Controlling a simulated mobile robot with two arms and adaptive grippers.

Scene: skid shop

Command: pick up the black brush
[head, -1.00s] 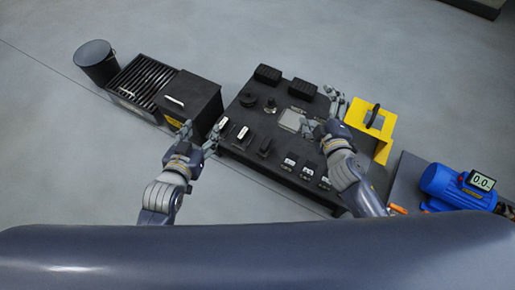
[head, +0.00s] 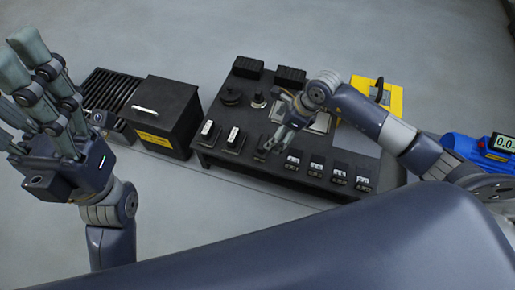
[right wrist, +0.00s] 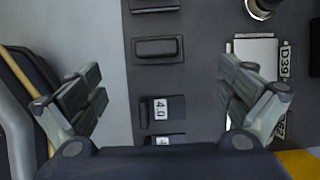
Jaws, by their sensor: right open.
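A black oblong block (right wrist: 160,48) lies on the dark table near its front edge. It may be the black brush, but bristles cannot be made out. My right gripper (right wrist: 160,78) is open and empty above the table, with the block between and slightly beyond its fingers in the right wrist view. In the head view my right gripper (head: 277,143) points down over the front row and partly covers the block. My left gripper (head: 25,75) is raised at the left, fingers spread, holding nothing.
The dark table (head: 225,160) carries white-topped switches (head: 233,138), several numbered counters (head: 315,166), ribbed black blocks (head: 247,66) and a pale plate (right wrist: 257,58). A black box (head: 165,115) stands left, a yellow stand (head: 392,98) and blue motor (head: 468,145) right. Floor in front is clear.

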